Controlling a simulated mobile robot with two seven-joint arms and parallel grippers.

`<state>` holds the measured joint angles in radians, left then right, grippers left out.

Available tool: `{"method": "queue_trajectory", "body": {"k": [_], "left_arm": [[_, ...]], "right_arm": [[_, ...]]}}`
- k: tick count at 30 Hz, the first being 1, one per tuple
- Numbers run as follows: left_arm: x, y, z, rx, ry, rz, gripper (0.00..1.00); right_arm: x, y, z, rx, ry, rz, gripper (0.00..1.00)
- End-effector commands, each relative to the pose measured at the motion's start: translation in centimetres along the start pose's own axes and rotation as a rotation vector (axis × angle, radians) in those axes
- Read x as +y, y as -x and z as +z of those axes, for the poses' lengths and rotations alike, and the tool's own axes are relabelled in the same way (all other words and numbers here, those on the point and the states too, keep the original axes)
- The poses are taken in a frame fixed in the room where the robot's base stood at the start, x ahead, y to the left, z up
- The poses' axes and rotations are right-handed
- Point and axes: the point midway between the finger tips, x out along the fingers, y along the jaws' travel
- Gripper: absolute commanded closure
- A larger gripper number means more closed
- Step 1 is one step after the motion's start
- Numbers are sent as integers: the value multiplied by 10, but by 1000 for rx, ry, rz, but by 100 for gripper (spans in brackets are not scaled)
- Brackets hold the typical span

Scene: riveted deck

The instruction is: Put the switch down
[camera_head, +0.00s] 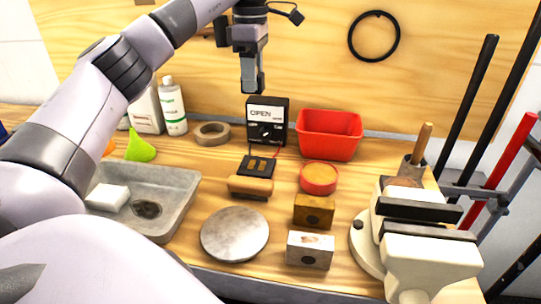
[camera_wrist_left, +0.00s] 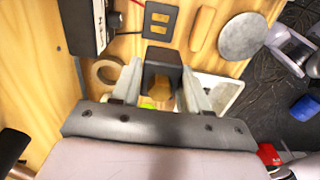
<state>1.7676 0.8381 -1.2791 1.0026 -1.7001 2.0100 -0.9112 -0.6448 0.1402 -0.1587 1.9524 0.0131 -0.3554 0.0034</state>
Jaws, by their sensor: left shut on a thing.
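My left gripper (camera_head: 252,86) hangs fingers-down over the bench, just above the black box in the picture. In the left wrist view the same gripper (camera_wrist_left: 163,78) is shut on a dark block with a tan inner face, which I take to be the switch (camera_wrist_left: 161,56). It is held up between both fingers, and its underside is hidden. In the head view the held switch is hard to tell from the dark fingers. My right gripper is not in view.
A black box marked OPEN (camera_head: 267,112) stands at the back, wired to a flat black contact panel (camera_head: 258,165). Around it are a tape roll (camera_head: 212,133), red bin (camera_head: 329,136), red round tin (camera_head: 319,178), metal disc (camera_head: 235,234), grey tray (camera_head: 178,205) and vise (camera_head: 430,250).

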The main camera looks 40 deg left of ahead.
Motion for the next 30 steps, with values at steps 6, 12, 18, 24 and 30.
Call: {"method": "queue_trajectory", "body": {"k": [6, 12, 18, 24, 30], "left_arm": [[0, -32, -1, 2, 0, -5, 88], [-1, -83, -1, 4, 0, -4, 88], [-1, -132, -1, 2, 0, -3, 88], [0, -156, 0, 0, 0, 0, 88], [-1, -173, -1, 1, 0, -2, 88]], "right_arm": [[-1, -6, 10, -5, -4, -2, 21], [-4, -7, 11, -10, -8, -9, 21], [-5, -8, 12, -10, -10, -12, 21], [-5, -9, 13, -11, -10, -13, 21], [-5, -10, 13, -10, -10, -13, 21]]}}
